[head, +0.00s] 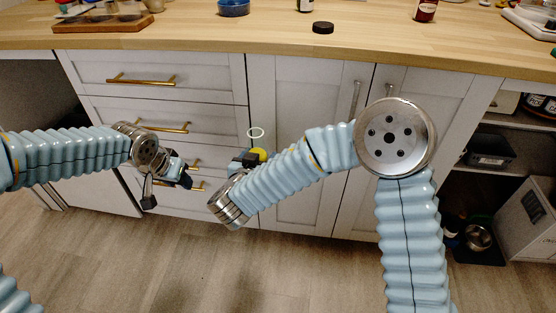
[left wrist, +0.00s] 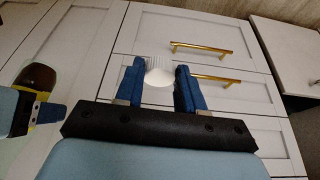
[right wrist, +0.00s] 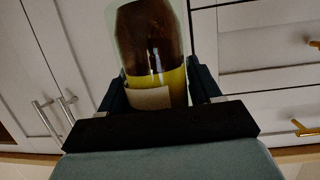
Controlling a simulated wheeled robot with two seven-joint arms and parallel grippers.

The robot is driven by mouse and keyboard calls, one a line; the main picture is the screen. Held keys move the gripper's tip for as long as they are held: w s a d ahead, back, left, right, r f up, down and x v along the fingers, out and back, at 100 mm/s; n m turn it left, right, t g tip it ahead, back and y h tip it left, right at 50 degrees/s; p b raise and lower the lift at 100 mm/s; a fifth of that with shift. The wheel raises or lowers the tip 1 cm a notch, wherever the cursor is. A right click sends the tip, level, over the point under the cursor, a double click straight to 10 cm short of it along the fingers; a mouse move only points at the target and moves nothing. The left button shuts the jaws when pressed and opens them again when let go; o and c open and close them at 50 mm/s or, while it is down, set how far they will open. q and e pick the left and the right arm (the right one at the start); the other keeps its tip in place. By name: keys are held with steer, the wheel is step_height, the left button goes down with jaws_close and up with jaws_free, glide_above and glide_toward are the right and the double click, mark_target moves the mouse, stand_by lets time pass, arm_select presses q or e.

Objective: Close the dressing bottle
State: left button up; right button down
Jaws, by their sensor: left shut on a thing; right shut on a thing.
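The dressing bottle is clear glass with dark brown over yellow contents and a pale label. My right gripper (right wrist: 158,88) is shut around the bottle (right wrist: 152,42), whose upper end runs out of the right wrist view. In the head view the bottle (head: 259,155) shows a pale ring-shaped rim with no cap on it. The bottle also shows at the left of the left wrist view (left wrist: 36,77). My left gripper (left wrist: 160,85) is shut on a small white ribbed cap (left wrist: 158,76), apart from the bottle. I cannot make out the cap in the head view.
Both grippers are in front of white drawers and cabinet doors (head: 300,100) with brass and steel handles. The wooden counter (head: 280,38) above carries a black lid (head: 323,28), a blue bowl (head: 233,8), a board (head: 105,24) and a red bottle (head: 426,10). Open shelves stand at right.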

stand_by(0.4)
arm_select(q)
steer(key=shift+w+d+r, duration=0.2)
steer(key=shift+w+r, duration=0.05)
steer(key=shift+r, duration=0.1)
steer(key=w+d+r+m, duration=0.3)
steer(key=w+d+r, duration=0.1)
steer(key=d+r, duration=0.5)
step_height(320, 180, up, 13)
steer(key=m+g+h, duration=0.2)
steer(key=m, duration=0.3)
glide_above(252, 126)
steer(key=shift+s+a, duration=0.45)
steer(key=shift+f, duration=2)
steer(key=shift+a, duration=0.1)
steer(key=shift+f, duration=0.85)
